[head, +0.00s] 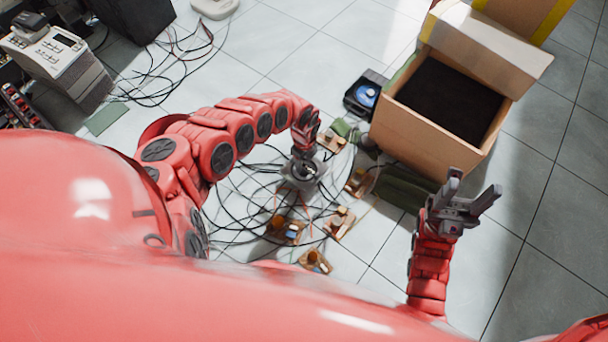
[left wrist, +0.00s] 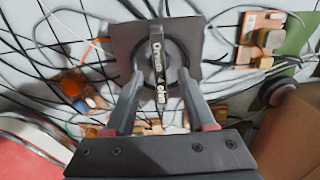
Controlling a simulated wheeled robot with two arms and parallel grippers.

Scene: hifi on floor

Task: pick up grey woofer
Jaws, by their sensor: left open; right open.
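The grey woofer (head: 304,171) lies on the tiled floor among tangled black cables, near the middle of the head view. In the left wrist view it is a dark grey square plate (left wrist: 122,48) with a round cone, and a lettered marker-like thing (left wrist: 157,65) shows across its middle. My left gripper (head: 303,158) is right over the woofer in the head view. In the left wrist view its two fingers (left wrist: 160,80) are open and reach over the cone; contact cannot be told. My right gripper (head: 472,190) is open and empty, to the right, above bare floor.
An open cardboard box (head: 400,123) with dark contents stands at the upper right. Several small circuit boards (head: 340,222) lie around the woofer among the cables. A grey device (head: 60,55) stands upper left. Tiles at right are clear.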

